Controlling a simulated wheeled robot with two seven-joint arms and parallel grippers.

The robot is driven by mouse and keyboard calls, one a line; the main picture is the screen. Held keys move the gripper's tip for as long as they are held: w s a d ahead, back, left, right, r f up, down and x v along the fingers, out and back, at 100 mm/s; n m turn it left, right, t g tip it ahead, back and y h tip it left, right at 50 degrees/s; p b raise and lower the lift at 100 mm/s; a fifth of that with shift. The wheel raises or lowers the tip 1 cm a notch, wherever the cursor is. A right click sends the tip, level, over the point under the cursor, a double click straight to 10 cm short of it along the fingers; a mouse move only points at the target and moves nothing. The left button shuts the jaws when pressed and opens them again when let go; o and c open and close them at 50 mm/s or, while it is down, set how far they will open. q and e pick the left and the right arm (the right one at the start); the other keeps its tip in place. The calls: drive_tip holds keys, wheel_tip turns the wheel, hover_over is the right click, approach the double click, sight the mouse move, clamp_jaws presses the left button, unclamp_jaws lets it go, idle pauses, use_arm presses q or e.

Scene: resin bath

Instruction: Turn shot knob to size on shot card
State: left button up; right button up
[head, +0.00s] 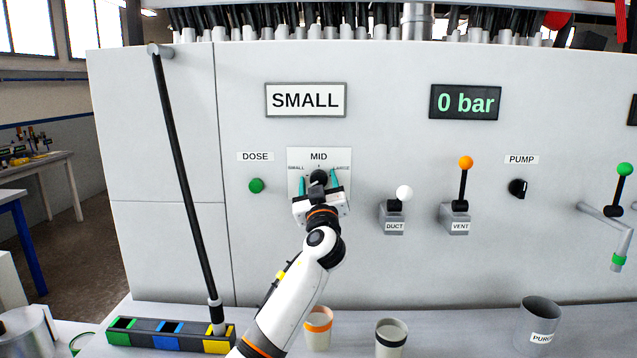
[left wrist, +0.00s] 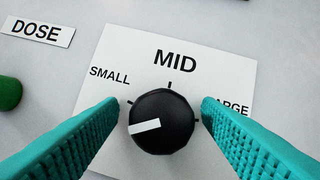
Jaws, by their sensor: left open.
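The shot card (head: 306,100) on the panel reads SMALL. The shot knob (left wrist: 165,122) is round and black with a white pointer bar, on a white plate (left wrist: 225,85) marked SMALL, MID and LARGE. In the left wrist view the pointer is to the left and slightly down, on the SMALL side, a little below the SMALL tick. My left gripper (head: 318,184) is at the knob, its teal fingers open on either side of it. It also shows in the left wrist view (left wrist: 160,108); I cannot tell whether either finger touches the knob. My right gripper is out of view.
The green DOSE button (head: 256,186) is left of the plate. The DUCT lever (head: 404,193), VENT lever (head: 465,163) and PUMP knob (head: 518,188) are to the right. The display (head: 465,102) reads 0 bar. Cups (head: 390,340) and a colored tray (head: 143,336) stand below.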

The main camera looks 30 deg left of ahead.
use_arm(q)
drive_tip(key=c, duration=1)
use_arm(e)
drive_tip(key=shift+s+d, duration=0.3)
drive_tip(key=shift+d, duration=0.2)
use_arm(q)
drive_tip(key=shift+m+t+h, duration=0.3)
drive_tip(key=shift+m, duration=0.2)
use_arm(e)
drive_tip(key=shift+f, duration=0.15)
use_arm(q)
drive_tip(key=shift+m+h, duration=0.3)
drive_tip(key=shift+m, duration=0.6)
drive_tip(key=shift+m+t+h, duration=0.5)
drive_tip(key=shift+m, duration=0.6)
drive_tip(key=m+t+h+p, duration=0.1)
drive_tip(key=m, duration=0.2)
drive_tip(key=shift+r+h, duration=0.15)
drive_tip(key=shift+h, duration=0.25)
drive_tip(key=shift+m+h+p, duration=0.8)
drive_tip(key=shift+m+p, duration=0.35)
drive_tip(key=shift+m, duration=0.75)
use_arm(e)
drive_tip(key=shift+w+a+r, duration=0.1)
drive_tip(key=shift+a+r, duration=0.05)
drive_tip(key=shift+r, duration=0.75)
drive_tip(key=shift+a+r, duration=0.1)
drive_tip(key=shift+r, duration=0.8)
use_arm(q)
drive_tip(key=shift+s, duration=0.1)
